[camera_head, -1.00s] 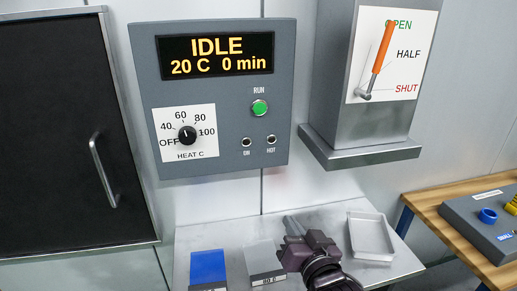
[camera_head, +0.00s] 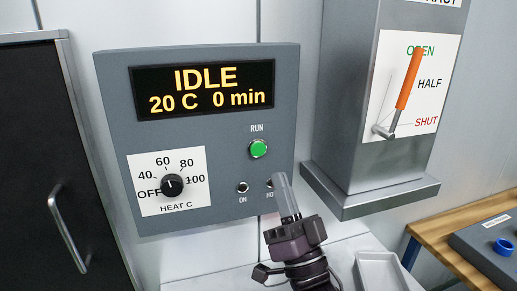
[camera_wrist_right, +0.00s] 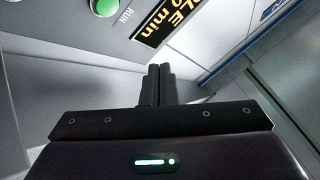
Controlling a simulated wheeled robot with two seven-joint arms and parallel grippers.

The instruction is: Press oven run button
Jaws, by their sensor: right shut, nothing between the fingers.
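The oven control panel (camera_head: 225,195) is a grey box with a display (camera_head: 205,90) that reads IDLE, 20 C, 0 min. The green RUN button (camera_head: 258,149) sits at its right side, below the display. The button also shows at the top left of the right wrist view (camera_wrist_right: 104,6). My right gripper (camera_head: 283,178) is shut and empty. Its tips point up, below and to the right of the button, and cover part of the HOT lamp (camera_head: 270,183). They look apart from the button. My left gripper is not in view.
A black heat knob (camera_head: 172,185) is on the panel's left. A damper lever with an orange handle (camera_head: 409,79) stands near OPEN on a grey duct box to the right. A dark oven door (camera_head: 60,120) is at left. A pale tray (camera_head: 381,272) sits below.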

